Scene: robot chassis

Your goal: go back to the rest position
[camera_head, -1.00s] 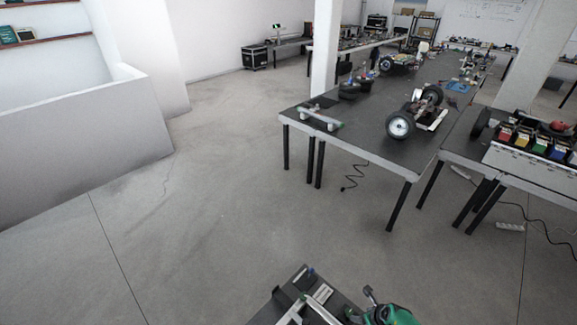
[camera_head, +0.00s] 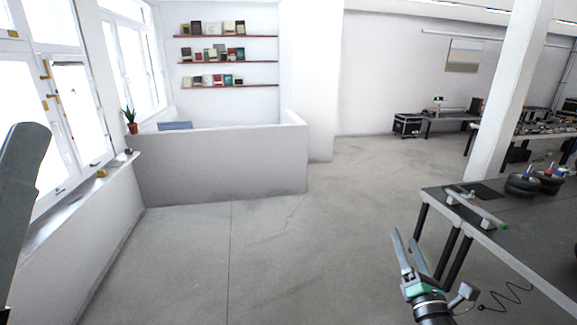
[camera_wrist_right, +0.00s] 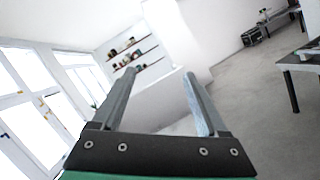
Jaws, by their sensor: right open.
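My right gripper (camera_head: 404,238) is at the lower right of the head view, pointing up, with a gap between its two grey fingers. It is open and empty, in front of bare floor and to the left of the dark table (camera_head: 548,235). In the right wrist view the two fingers (camera_wrist_right: 160,80) stand apart with nothing between them. A large grey piece at the left edge of the head view looks like part of my left arm or gripper. It is cut off, so I cannot tell its jaw state.
A low white wall (camera_head: 220,165) stands ahead, below shelves with books (camera_head: 212,56). A white pillar (camera_head: 505,100) rises at the right. A black case (camera_head: 407,125) stands far back. A black cable (camera_head: 505,297) hangs near the table. The middle floor is clear.

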